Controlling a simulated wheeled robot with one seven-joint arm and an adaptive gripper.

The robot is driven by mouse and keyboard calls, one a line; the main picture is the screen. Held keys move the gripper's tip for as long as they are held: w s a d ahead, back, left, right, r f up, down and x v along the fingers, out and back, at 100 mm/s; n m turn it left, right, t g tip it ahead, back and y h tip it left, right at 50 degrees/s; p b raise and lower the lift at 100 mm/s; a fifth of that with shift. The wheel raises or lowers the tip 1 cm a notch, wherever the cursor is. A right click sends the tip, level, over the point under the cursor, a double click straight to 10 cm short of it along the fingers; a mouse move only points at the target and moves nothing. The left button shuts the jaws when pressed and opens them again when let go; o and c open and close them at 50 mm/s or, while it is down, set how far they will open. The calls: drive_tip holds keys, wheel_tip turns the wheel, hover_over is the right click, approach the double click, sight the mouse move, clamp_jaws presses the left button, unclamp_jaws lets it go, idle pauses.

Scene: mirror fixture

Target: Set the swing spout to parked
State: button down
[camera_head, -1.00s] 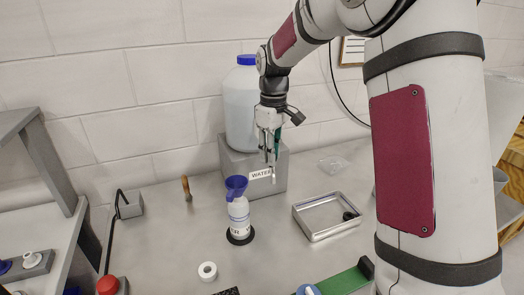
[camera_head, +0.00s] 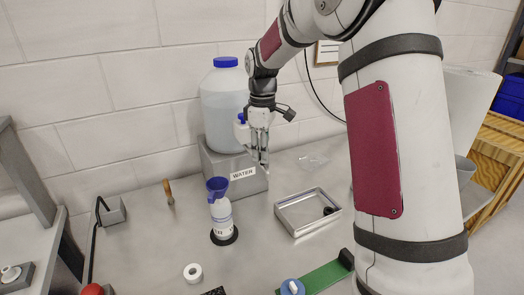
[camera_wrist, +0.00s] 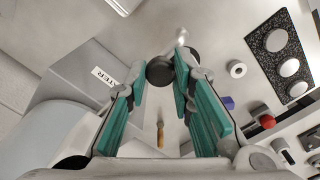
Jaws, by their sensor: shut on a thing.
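The water jug (camera_head: 222,110) with a blue cap stands on a grey block (camera_head: 215,160) labelled WATER. A white fitting with a blue knob (camera_head: 241,118) shows at the jug's right side, beside my gripper (camera_head: 260,160). My gripper is in front of the block's right part and is shut on the swing spout, which it mostly hides. In the wrist view, the teal fingers of my gripper (camera_wrist: 165,75) close in near a dark round shape. The pale spout tip (camera_wrist: 181,38) shows just past them. A white bottle with a blue funnel (camera_head: 222,212) stands left of the gripper on a black disc.
A metal tray (camera_head: 290,228) with a black ring in it lies right of the bottle. A white roll (camera_head: 193,273) and a wooden-handled tool (camera_head: 168,193) lie on the bench. A green strip (camera_head: 325,277) is near the front. Bare bench shows between the bottle and tray.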

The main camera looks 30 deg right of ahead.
drive_tip(key=c, duration=1.4)
unclamp_jaws()
drive_tip(key=shift+o, duration=0.2)
wheel_tip(320, 180, up, 12)
drive_tip(key=shift+a+r, duration=0.1)
drive_tip(key=s+a+r+m+t, duration=0.1)
drive_tip(key=s+a+r+m, duration=0.1)
drive_tip(key=s+a, duration=0.35)
drive_tip(key=s+a+r+m+t, duration=0.2)
drive_tip(key=s+r, duration=0.1)
drive_tip(key=s, duration=0.6)
drive_tip(key=s+a+f+m+t, duration=0.1)
drive_tip(key=s+f+m, duration=0.1)
drive_tip(key=s, duration=0.5)
drive_tip(key=s+a+f+m+t, duration=0.1)
drive_tip(key=s+f+m, duration=0.2)
drive_tip(key=s, duration=0.4)
drive_tip(key=shift+s+a+f+t+b, duration=0.3)
drive_tip(key=shift+a+f+b, duration=0.1)
drive_tip(key=shift+f, duration=0.3)
